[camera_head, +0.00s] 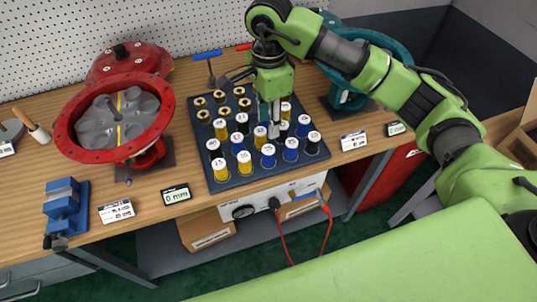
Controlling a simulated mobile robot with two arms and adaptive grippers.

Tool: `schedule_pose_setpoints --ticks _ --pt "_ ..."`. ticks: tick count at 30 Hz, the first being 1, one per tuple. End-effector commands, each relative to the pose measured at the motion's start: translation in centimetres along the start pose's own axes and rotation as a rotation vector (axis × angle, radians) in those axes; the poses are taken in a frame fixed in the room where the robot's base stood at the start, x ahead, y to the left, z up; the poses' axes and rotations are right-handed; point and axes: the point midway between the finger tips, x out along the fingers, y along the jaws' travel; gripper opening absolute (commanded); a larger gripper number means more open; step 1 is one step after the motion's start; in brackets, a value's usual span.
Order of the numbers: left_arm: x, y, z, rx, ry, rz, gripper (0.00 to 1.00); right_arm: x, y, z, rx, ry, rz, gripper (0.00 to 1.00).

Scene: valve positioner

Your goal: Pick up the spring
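Several springs stand upright in rows on a dark tray (218,187) on the workbench. They have labelled pale tops and yellow, blue or black sides, such as a yellow spring (244,161), a blue spring (268,156) and a black spring (313,143). My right gripper (270,127) points down among the springs in the middle right of the tray. Its fingers overlap the springs there and partly hide them. I cannot tell whether the fingers are apart or closed on a spring. My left gripper is not in view.
A red round housing with a grey inside (118,120) stands left of the tray. A blue vise (66,207) and a "0 mm" display (176,195) are near the front edge. A teal housing (381,56) stands behind my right arm. A T-handled tool (208,57) is behind the tray.

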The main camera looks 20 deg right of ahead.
Motion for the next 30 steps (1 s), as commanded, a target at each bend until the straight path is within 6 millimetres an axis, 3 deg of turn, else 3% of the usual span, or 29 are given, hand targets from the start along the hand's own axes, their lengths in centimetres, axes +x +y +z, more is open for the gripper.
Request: schedule_pose_setpoints --ticks 12,20,24,30 --pt "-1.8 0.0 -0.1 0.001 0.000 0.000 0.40 7.2 0.2 -0.1 0.001 0.002 0.006 0.33" --pt "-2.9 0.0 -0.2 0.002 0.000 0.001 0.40 9.0 0.4 0.0 0.001 0.003 0.007 0.33" --pt "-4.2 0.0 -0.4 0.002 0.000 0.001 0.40 11.1 0.6 0.2 0.000 0.001 0.008 0.33" --pt "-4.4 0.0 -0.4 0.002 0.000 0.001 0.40 13.2 0.5 0.2 0.000 0.002 0.004 0.33"
